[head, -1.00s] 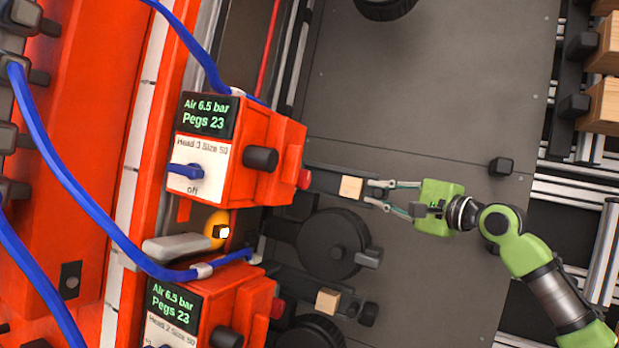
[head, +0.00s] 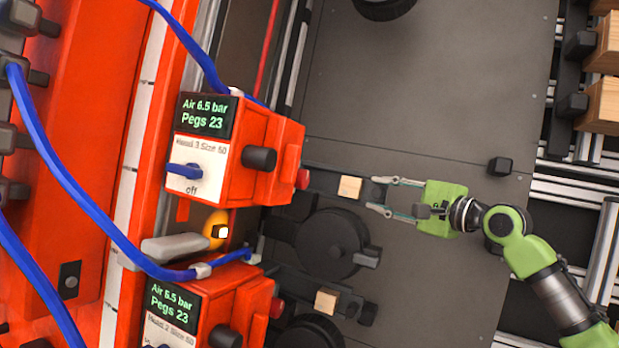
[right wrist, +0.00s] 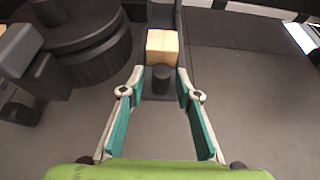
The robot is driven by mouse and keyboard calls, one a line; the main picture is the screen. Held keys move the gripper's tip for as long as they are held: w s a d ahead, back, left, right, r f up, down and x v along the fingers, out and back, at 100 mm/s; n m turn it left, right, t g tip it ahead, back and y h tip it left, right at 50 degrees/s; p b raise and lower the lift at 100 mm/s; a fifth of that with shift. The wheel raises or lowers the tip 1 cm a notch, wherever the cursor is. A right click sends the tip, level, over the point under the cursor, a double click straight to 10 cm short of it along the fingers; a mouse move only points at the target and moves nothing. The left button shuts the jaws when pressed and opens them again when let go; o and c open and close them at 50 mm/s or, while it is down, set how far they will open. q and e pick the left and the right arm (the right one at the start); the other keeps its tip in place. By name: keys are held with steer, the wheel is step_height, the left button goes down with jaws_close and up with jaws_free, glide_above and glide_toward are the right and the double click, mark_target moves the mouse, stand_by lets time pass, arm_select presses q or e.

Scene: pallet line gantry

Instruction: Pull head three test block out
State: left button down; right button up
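The head three test block (head: 349,187) is a small pale wooden block in the dark holder arm (head: 325,182) in front of the orange head labelled Head 3 Size 50 (head: 235,150). In the right wrist view the block (right wrist: 162,46) stands ahead, beyond a short black post (right wrist: 161,79). My right gripper (head: 383,196) is open and empty, its fingers pointing left at the holder's outer end. In the right wrist view the fingertips (right wrist: 161,74) are on either side of the post, short of the block. My left gripper is not in view.
A second orange head (head: 215,310) with its own wooden block (head: 327,301) is below. A round black wheel (head: 332,244) sits beside the holder. Blue hoses (head: 70,180) cross the left. The grey plate (head: 430,110) is mostly clear. Wooden blocks (head: 603,104) stand at the right edge.

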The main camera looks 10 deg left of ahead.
steer(key=shift+w+a, duration=0.1)
steer(key=shift+a, duration=0.15)
steer(key=shift+d+r, duration=0.1)
steer(key=shift+s+d+r+p, duration=0.15)
steer(key=shift+s+d+p, duration=0.2)
steer(key=shift+s+d, duration=0.1)
steer(key=shift+p+v, duration=0.7)
steer(key=shift+v, duration=0.95)
steer(key=p+v, duration=0.1)
steer(key=v, duration=0.3)
steer(key=shift+s+d, duration=0.15)
steer(key=shift+d, duration=0.05)
